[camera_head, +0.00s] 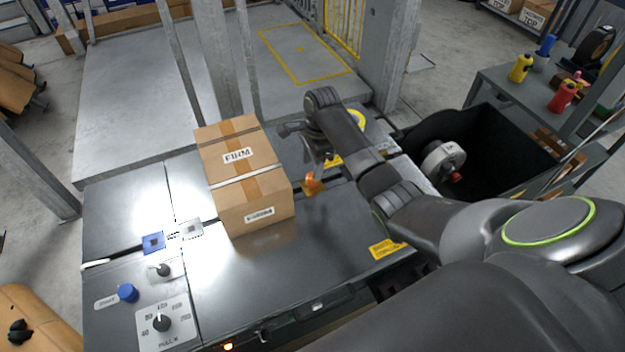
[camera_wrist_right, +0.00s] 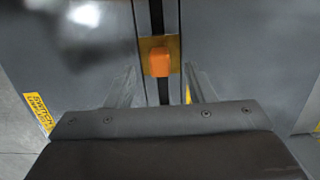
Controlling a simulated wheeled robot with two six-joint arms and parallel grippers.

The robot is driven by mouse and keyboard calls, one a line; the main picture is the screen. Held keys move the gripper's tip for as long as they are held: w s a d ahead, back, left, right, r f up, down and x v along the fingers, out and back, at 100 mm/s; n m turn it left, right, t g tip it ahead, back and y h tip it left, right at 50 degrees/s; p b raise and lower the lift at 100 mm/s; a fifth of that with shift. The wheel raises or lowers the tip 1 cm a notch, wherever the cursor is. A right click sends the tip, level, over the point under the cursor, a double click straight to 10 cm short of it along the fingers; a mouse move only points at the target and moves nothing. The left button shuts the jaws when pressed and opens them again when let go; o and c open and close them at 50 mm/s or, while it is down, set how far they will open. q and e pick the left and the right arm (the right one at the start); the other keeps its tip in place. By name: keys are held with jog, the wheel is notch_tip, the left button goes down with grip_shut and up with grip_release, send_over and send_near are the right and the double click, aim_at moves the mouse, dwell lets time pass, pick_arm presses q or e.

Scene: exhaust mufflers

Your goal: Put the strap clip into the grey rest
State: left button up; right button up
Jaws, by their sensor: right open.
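The strap clip, which I take to be the orange block on a brass-coloured plate (camera_head: 312,184), is on the dark slot of the machine top, right of the carton. In the right wrist view the orange block (camera_wrist_right: 159,62) shows upright across the slot. My right gripper (camera_head: 315,168) is open over the clip. In its wrist view the two fingers (camera_wrist_right: 161,70) stand apart, either side of the block; contact cannot be told. The grey rest (camera_head: 191,230) is a small pale square pad left of the carton. My left gripper is not in view.
A taped carton (camera_head: 233,200) stands between the clip and the grey rest. A blue square pad (camera_head: 153,243) lies left of the grey rest. Knobs and a dial (camera_head: 161,323) are at the front left. The machine top (camera_head: 290,265) in front of the carton is clear.

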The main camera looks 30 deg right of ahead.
notch_tip(320, 180, down, 5)
jog(key=shift+f, duration=0.15)
dwell(0.4)
grip_shut()
notch_tip(320, 180, up, 10)
jog(key=shift+r, duration=0.1)
dwell(0.6)
jog(key=shift+p, duration=0.35)
